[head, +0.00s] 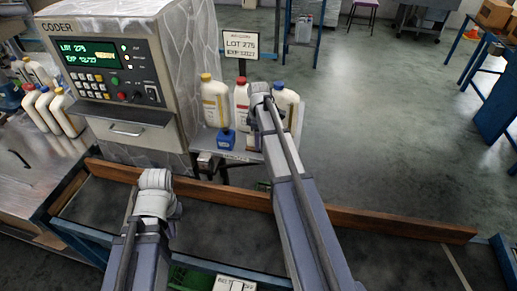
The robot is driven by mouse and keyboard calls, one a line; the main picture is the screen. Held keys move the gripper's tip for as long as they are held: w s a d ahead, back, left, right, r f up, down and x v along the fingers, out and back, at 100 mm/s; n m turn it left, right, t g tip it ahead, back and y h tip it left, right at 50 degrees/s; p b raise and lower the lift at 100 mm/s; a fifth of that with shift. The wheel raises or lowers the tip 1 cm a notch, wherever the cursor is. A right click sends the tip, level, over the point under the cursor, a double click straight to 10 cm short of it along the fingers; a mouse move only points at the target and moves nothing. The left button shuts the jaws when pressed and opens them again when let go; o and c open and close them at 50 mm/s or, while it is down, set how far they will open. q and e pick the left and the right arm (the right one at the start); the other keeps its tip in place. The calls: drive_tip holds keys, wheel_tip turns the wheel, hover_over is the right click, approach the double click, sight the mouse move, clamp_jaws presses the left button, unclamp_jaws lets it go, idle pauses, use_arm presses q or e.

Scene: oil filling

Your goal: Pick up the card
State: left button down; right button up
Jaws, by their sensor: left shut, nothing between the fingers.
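A white card (240,44) printed "LOT 275" and an EXP line is held upright on a thin dark post behind the bottles. A small white piece (228,285) with dark marks is cut by the bottom edge; I cannot tell whether it is also a card. My left arm rises at lower left, ending visibly in a rounded pale joint in front of the coder. My right arm reaches up the middle, its joint overlapping the bottles. The fingers of both grippers do not show, and neither arm visibly touches the card.
The coder (165,95) stands at left with a lit display. A long wooden rail (370,222) crosses in front. The floor at right is open.

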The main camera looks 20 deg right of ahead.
clamp_jaws()
idle(0.3)
drive_tip(key=shift+r, duration=0.1)
wheel_tip(320, 180, up, 10)
drive_tip(key=p, duration=1)
